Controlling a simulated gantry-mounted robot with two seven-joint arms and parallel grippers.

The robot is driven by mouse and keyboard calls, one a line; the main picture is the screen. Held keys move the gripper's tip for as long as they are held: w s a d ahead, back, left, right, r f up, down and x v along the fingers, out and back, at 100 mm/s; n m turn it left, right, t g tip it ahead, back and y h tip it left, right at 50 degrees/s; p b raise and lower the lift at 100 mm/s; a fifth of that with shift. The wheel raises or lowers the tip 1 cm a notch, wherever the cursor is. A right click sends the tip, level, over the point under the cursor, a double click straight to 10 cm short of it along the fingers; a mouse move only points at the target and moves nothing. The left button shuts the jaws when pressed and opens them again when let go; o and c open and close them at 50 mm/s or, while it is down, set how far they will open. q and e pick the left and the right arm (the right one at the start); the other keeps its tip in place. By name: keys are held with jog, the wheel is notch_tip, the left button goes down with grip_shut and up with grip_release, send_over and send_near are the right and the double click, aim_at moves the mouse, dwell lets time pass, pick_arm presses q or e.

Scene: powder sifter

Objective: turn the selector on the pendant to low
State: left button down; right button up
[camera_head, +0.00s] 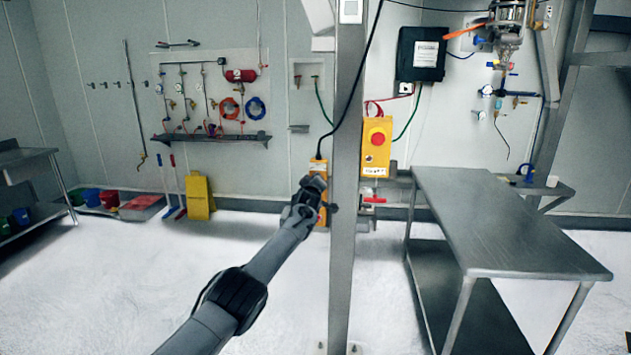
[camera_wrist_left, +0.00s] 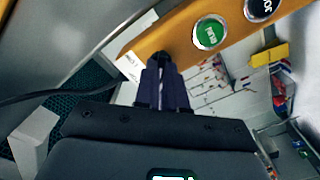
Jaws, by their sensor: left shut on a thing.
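The yellow pendant (camera_head: 319,166) hangs on a black cable beside the grey post, partly hidden behind my left gripper (camera_head: 313,184). In the left wrist view the pendant (camera_wrist_left: 178,39) lies slanted across the top, with a green button and a dark button on its face. My left gripper (camera_wrist_left: 162,60) is at the lower end of that face, its fingers closed together on the small dark selector. The fingers hide most of the selector, so I cannot read its setting. My right gripper is not in view.
The grey post (camera_head: 346,240) stands close to the right of the pendant. A yellow box with a red button (camera_head: 377,138) is fixed just beyond it. A steel table (camera_head: 500,220) stands at right. The floor at left is mostly clear.

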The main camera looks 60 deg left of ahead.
pick_arm(q)
jog(key=shift+m, duration=0.3)
jog(key=m, duration=1.7)
jog(key=shift+w+d+f, duration=0.1)
jog(key=shift+w, duration=0.1)
dwell(0.4)
jog(key=c, duration=1.2)
grip_release()
